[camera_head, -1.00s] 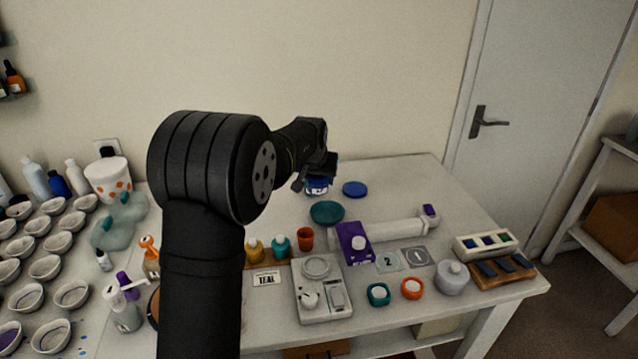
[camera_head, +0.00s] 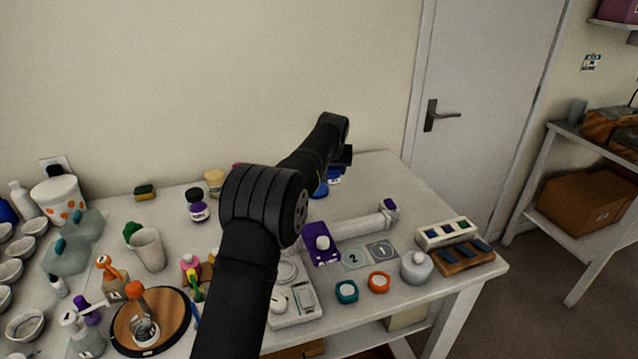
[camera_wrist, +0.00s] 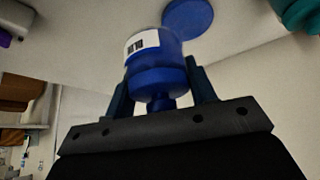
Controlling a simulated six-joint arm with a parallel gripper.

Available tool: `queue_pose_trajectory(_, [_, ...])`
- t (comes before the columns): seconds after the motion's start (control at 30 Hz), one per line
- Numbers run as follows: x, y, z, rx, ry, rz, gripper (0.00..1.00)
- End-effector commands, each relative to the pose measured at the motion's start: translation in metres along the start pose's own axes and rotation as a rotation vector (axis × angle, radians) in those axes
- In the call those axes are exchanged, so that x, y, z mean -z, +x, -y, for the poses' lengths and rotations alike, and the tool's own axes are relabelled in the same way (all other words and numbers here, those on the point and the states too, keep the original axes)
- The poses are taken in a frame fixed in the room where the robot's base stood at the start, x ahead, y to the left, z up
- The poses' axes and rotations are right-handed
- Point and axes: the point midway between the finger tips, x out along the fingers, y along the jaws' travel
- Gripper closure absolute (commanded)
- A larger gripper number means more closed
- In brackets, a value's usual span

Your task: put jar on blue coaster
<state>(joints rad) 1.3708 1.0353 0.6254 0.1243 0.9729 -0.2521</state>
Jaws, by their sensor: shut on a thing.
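A blue jar with a white label (camera_wrist: 150,45) is between the two fingers of my gripper (camera_wrist: 158,78) in the wrist view, and the gripper is shut on it. In the head view the jar (camera_head: 334,176) shows below my gripper, partly hidden by my arm. The flat round blue coaster (camera_wrist: 188,18) lies just beyond the jar in the wrist view. In the head view the coaster (camera_head: 320,191) is partly covered by my arm, just left of the jar. I cannot tell how far the jar is above the table.
A white tube (camera_head: 355,226) and a purple box (camera_head: 322,248) lie in front of the jar. A teal object (camera_wrist: 300,12) is at the wrist view's upper right. The table (camera_head: 385,178) is clear to the right of the jar. The wall and door stand behind.

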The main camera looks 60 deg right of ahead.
Motion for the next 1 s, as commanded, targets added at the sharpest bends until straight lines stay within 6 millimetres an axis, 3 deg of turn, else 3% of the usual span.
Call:
queue_pose_trajectory(0.1, [0.006, 0.021, 0.021, 0.002, -0.002, 0.000, 0.77])
queue_pose_trajectory(0.3, [0.011, 0.038, 0.037, 0.000, 0.001, -0.001, 0.77])
queue_pose_trajectory(0.7, [-0.008, 0.074, 0.039, 0.001, 0.000, -0.002, 0.77])
queue_pose_trajectory(1.0, [-0.009, 0.075, 0.039, 0.001, 0.000, -0.002, 0.77])
